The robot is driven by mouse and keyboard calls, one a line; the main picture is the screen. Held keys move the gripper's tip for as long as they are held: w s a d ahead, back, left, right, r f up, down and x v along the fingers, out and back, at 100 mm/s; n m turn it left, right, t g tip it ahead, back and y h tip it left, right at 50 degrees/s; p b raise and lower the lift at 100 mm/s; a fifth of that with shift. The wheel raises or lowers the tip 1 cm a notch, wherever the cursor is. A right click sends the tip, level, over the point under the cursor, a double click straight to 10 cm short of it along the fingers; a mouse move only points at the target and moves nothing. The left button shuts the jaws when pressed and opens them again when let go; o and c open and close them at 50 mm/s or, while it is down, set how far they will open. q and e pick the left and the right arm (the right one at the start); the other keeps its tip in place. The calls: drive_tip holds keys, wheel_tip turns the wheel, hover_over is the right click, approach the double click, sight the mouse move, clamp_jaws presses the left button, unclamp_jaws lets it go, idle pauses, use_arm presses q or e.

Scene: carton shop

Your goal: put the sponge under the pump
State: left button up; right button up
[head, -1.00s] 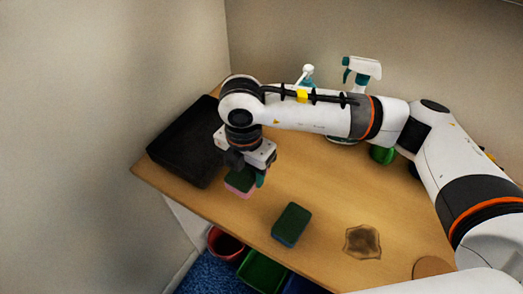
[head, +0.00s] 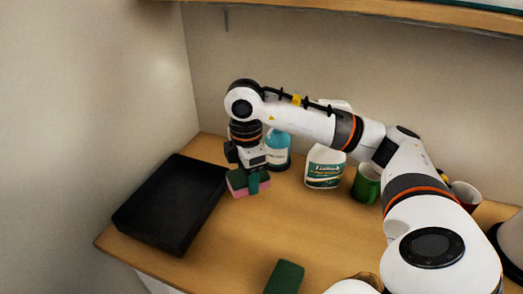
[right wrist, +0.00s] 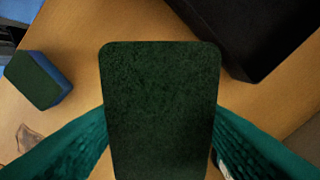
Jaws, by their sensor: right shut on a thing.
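My right gripper (head: 250,174) is shut on a sponge (head: 237,186) with a green top and a pink underside. The sponge's green face fills the middle of the right wrist view (right wrist: 160,100), between the two teal fingers. I cannot tell whether it touches the table. The pump bottle (head: 279,152), teal with a pale label, stands just behind and right of the gripper; its top is hidden by my right arm. A second sponge (head: 284,279), green over blue, lies on the table nearer the front; it also shows in the right wrist view (right wrist: 38,80). My left gripper is not in view.
A black tray (head: 165,205) lies on the left of the wooden table (head: 225,240). A white spray bottle (head: 324,168) and a green mug (head: 367,184) stand to the right of the pump bottle. A shelf (head: 400,22) runs above. The table's middle is clear.

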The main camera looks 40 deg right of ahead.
sight(268, 135)
drive_tip(key=w+d+p, duration=0.1)
drive_tip(key=w+d, duration=0.1)
drive_tip(key=d, duration=0.2)
drive_tip(key=w+d+p, duration=0.1)
drive_tip(key=w+d, duration=0.1)
drive_tip(key=d, duration=0.1)
drive_tip(key=w+d, duration=0.2)
drive_tip(key=d, duration=0.2)
drive_tip(key=shift+d+p, duration=0.35)
drive_tip(key=shift+p, duration=0.45)
drive_tip(key=shift+f, duration=0.15)
drive_tip(key=shift+f+b, duration=0.35)
drive_tip(key=shift+f, duration=0.15)
drive_tip(key=o, duration=0.9)
drive_tip(key=shift+r, duration=0.15)
